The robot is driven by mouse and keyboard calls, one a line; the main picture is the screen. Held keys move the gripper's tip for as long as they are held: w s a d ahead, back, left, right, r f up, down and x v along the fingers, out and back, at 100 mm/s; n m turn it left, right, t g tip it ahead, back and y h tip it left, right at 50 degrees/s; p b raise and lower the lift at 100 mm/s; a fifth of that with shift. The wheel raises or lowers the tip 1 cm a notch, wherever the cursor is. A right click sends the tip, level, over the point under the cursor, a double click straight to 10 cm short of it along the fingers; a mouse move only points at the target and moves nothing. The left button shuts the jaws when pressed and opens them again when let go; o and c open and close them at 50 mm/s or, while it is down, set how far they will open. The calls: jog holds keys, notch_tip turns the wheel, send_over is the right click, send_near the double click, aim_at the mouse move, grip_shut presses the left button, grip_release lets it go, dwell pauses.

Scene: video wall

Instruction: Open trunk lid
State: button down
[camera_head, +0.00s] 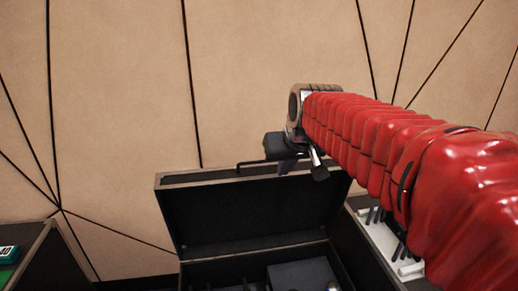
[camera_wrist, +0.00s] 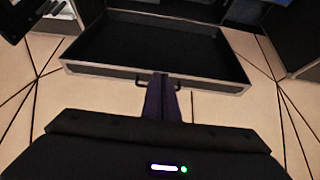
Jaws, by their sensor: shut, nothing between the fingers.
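The trunk lid (camera_head: 250,215) stands raised on a black trunk (camera_head: 350,250), its dark inner side facing me in the head view. In the wrist view the lid (camera_wrist: 150,50) shows as a shallow dark tray with a pale metal edge. A thin black handle (camera_head: 245,163) sticks out at the lid's top edge; part of it shows in the wrist view (camera_wrist: 140,79). My gripper (camera_head: 287,166) is at the lid's top edge beside the handle. Its fingers (camera_wrist: 161,98) are together and empty, and cover the handle's middle in the wrist view. I cannot tell whether they touch it.
Dark items lie inside the open trunk, partly cut off by the picture's lower edge. A second case with a pale inside (camera_head: 380,240) stands at the right, partly behind my arm. Another dark case (camera_head: 45,262) is at the lower left. A beige panelled wall (camera_head: 120,100) stands behind.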

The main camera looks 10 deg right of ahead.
jog(key=w+d+f, duration=0.1)
jog(key=w, duration=1)
jog(key=w+d+t, duration=0.1)
jog(key=w+d, duration=0.1)
jog(key=w, duration=0.9)
jog(key=shift+d+f, duration=0.25)
jog(key=shift+f, duration=0.1)
send_over(271, 164)
notch_tip(271, 164, down, 8)
jog(key=shift+w+r, duration=0.1)
jog(key=shift+w, duration=0.05)
jog(key=shift+s+f, duration=0.35)
jog(key=shift+s, duration=0.55)
jog(key=shift+s+f, duration=0.3)
jog(key=shift+s, duration=0.6)
jog(key=shift+s+a+f, duration=0.1)
